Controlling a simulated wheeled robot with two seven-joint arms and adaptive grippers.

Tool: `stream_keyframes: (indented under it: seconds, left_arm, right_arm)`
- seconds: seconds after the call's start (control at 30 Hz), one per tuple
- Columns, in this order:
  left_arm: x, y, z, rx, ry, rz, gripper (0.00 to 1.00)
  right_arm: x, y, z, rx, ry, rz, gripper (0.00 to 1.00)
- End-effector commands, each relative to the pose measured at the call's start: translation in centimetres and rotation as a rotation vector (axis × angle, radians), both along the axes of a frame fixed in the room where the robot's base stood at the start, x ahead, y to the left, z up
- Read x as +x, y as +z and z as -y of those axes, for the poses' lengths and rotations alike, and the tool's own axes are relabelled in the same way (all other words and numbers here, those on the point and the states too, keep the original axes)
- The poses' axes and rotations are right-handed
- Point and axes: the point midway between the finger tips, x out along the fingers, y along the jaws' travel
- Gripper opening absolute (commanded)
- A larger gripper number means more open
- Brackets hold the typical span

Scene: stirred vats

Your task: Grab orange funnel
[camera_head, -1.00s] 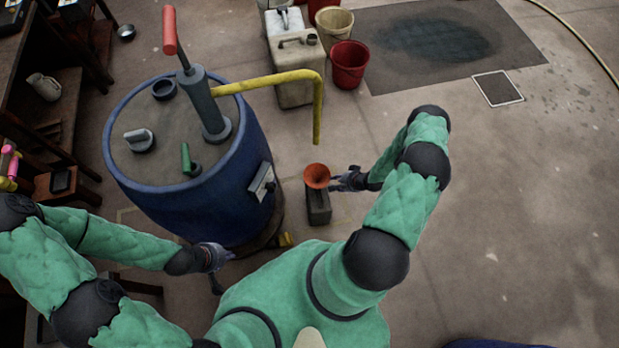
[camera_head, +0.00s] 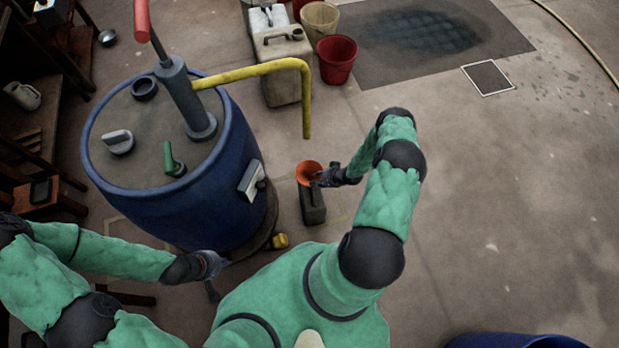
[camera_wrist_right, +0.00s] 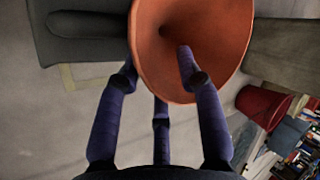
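The orange funnel (camera_head: 305,172) stands on top of a dark grey can (camera_head: 313,208) on the floor right of the blue drum. My right gripper (camera_head: 322,177) is at the funnel's right edge. In the right wrist view the funnel (camera_wrist_right: 215,40) fills the upper middle. The fingers of my right gripper (camera_wrist_right: 160,70) are spread. One finger reaches over the inside of the cone, one is at its left edge, and a third lies lower between them. Contact is unclear. My left gripper (camera_head: 210,275) hangs in front of the drum, apart from the funnel; its fingers are too small to read.
The blue drum (camera_head: 180,205) carries a pump with a yellow spout pipe (camera_head: 265,70) that ends above and behind the funnel. A jerrycan (camera_head: 283,75) and a red bucket (camera_head: 337,58) stand farther back. The floor on the right is open.

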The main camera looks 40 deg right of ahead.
Motion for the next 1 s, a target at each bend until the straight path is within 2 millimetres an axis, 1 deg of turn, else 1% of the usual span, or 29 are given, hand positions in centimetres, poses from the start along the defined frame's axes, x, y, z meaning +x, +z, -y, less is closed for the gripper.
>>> stream_keyframes:
  seconds: [0.03, 0.07, 0.27, 0.3, 0.37, 0.4, 0.43, 0.83, 1.0]
  left_arm:
    - [0.0, -0.5, 0.0, 0.000, 0.000, 0.000, 0.00]
    - [0.0, -0.5, 0.0, 0.000, 0.000, 0.000, 0.00]
    - [0.0, -0.4, 0.0, 0.000, 0.000, 0.000, 0.00]
    - [0.0, -0.4, 0.0, 0.000, 0.000, 0.000, 0.00]
    - [0.0, -0.4, 0.0, 0.000, 0.000, 0.000, 0.00]
    - [0.0, -0.4, 0.0, 0.000, 0.000, 0.000, 0.00]
    - [0.0, -0.4, 0.0, 0.000, 0.000, 0.000, 0.00]
    - [0.0, -0.3, 0.0, 0.000, 0.000, 0.000, 0.00]
    - [0.0, 0.1, 0.0, 0.000, 0.000, 0.000, 0.00]
  right_arm:
    - [0.3, -0.6, -0.1, -0.001, 0.001, 0.000, 0.37]
    - [0.4, -0.7, -0.1, 0.000, 0.000, 0.000, 0.37]
    - [0.5, -0.6, -0.1, 0.000, -0.001, 0.001, 0.37]
    - [0.5, -0.6, -0.1, -0.001, -0.001, 0.000, 0.34]
    - [0.5, -0.6, -0.1, -0.001, -0.001, 0.000, 0.17]
    - [0.5, -0.6, -0.1, -0.001, -0.001, 0.000, 0.06]
    - [0.5, -0.6, -0.1, -0.001, -0.001, 0.000, 0.00]
    - [0.5, -0.6, -0.1, -0.001, -0.001, 0.000, 0.00]
    - [0.5, 0.3, -0.1, -0.001, 0.000, 0.000, 0.00]
